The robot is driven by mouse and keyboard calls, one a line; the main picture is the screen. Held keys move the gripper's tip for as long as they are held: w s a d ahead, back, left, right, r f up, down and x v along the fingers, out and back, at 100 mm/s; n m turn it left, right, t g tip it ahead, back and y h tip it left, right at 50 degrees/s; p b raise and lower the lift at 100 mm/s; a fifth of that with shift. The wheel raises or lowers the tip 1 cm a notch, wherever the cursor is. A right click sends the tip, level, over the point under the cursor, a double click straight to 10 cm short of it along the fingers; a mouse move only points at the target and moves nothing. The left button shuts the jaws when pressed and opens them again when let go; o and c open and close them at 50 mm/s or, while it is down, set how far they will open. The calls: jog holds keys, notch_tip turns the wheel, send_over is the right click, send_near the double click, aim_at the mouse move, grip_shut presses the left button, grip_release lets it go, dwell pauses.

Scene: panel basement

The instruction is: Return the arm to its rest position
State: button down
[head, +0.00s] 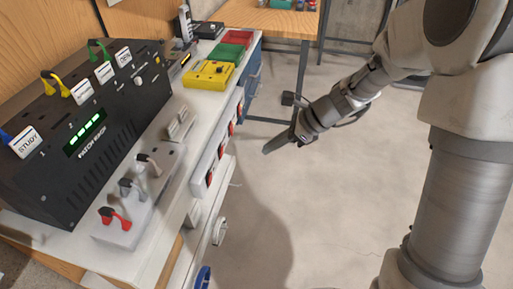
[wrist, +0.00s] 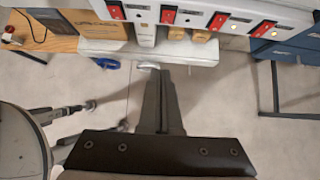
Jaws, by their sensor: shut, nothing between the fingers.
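My gripper (head: 279,143) is in the middle of the head view, to the right of the bench front and over the open floor. Its fingers are together with nothing between them, and they point left toward the bench. In the wrist view my gripper (wrist: 160,75) points up the picture toward the bench's front panel, with its fingers closed together. The fingertips appear apart from the panel.
The white bench (head: 170,225) carries a black patch box (head: 95,120) with coloured cables, a yellow box (head: 208,75), and green and red trays. Red switches (wrist: 219,21) line its front. A wooden table (head: 275,22) stands behind.

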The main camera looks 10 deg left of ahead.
jog(key=shift+d+r, duration=0.25)
jog(key=shift+d, duration=0.15)
jog(key=shift+s, duration=0.1)
jog(key=s+d+r+n+t+h+p, duration=0.5)
jog(key=s+d+r+n+h, duration=0.3)
jog(key=s+d+r+n, duration=0.9)
notch_tip(320, 180, up, 4)
jog(key=shift+s+f+n+p, duration=0.2)
jog(key=shift+s+n+p, duration=0.1)
jog(key=shift+s+n, duration=0.65)
jog(key=shift+w, duration=0.1)
